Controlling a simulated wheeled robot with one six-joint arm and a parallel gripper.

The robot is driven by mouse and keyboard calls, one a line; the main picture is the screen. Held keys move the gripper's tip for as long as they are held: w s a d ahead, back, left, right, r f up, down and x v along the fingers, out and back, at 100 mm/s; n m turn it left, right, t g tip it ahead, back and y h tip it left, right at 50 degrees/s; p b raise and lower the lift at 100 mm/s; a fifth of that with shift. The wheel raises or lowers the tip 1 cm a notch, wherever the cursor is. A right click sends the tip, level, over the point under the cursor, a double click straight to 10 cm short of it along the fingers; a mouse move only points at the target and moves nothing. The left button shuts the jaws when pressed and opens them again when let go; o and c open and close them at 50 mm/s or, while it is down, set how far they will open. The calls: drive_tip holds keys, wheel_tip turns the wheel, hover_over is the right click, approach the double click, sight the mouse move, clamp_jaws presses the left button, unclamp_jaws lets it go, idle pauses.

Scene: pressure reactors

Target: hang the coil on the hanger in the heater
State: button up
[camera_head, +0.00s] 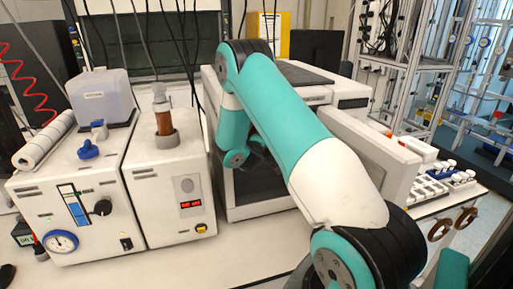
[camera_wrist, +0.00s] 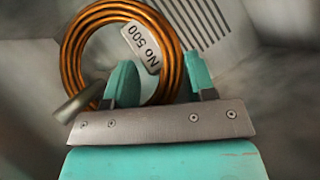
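The copper coil (camera_wrist: 75,55) with a white "No 500" tag (camera_wrist: 141,46) fills the upper left of the wrist view. My gripper (camera_wrist: 161,72) has its two teal fingers spread apart. The left finger overlaps the coil's open middle and the right finger is just beyond its right rim. No firm hold on the coil shows. A short metal cylinder (camera_wrist: 80,103) crosses the coil's lower left; I cannot tell if it is the hanger or whether the coil rests on it. In the head view my arm reaches into the heater (camera_head: 240,200), hiding my gripper and the coil.
The heater's door (camera_head: 385,150) stands open at the right of my arm. Two brown rings (camera_head: 440,229) hang on the bench's right front. Vial racks (camera_head: 430,185) stand behind the door. A white instrument box (camera_head: 165,195) stands left of the heater. A slotted grille (camera_wrist: 205,15) lies behind the coil.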

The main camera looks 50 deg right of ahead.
drive_tip(key=o, duration=0.4)
drive_tip(key=shift+a, duration=0.1)
drive_tip(key=b+v, duration=0.7)
drive_tip(key=v, duration=1)
drive_tip(key=shift+r, duration=0.1)
drive_tip(key=shift+a, duration=0.15)
